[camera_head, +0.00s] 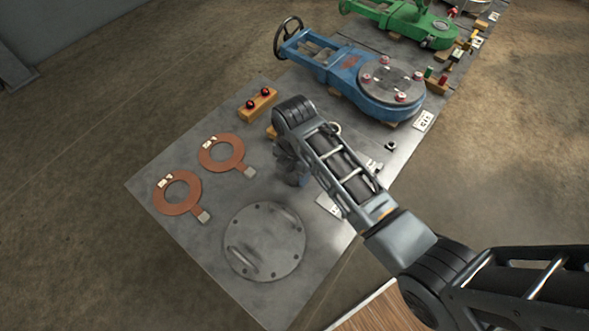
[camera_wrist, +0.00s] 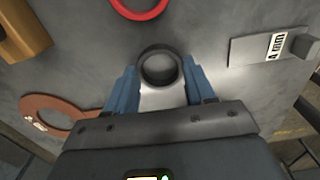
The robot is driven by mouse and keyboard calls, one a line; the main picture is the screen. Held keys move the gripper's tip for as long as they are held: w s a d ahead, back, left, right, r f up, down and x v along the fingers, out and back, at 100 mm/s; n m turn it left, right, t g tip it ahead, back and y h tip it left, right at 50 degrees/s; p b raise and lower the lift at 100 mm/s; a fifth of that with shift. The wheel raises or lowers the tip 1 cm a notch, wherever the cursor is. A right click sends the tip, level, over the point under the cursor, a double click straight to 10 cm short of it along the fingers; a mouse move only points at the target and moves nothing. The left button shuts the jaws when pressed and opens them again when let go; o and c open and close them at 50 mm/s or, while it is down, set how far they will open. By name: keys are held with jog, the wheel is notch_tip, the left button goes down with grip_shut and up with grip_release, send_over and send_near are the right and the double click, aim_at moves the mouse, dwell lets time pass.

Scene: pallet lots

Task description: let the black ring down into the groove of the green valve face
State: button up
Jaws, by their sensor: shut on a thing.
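My gripper (camera_head: 292,172) is over the near part of the metal table in the head view, pointing down and partly covered by my arm. In the wrist view its two blue fingers (camera_wrist: 160,68) are closed on the outer sides of the black ring (camera_wrist: 141,64). I cannot tell how far the ring is above the table. The green valve (camera_head: 405,18) is at the far end of the table at the top right of the head view. Its round face is small there and no groove can be made out. The valve is not in the wrist view.
A blue valve (camera_head: 345,72) with a bolted cover stands between my gripper and the green valve. Two brown gaskets (camera_head: 178,207) (camera_head: 222,165), a round plate (camera_head: 265,262) and a wooden block (camera_head: 258,104) lie nearby. A red ring (camera_wrist: 140,14) shows in the wrist view.

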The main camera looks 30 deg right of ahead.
jog(key=shift+r+p, duration=1.4)
jog(key=shift+p, duration=0.05)
jog(key=shift+r, duration=1.1)
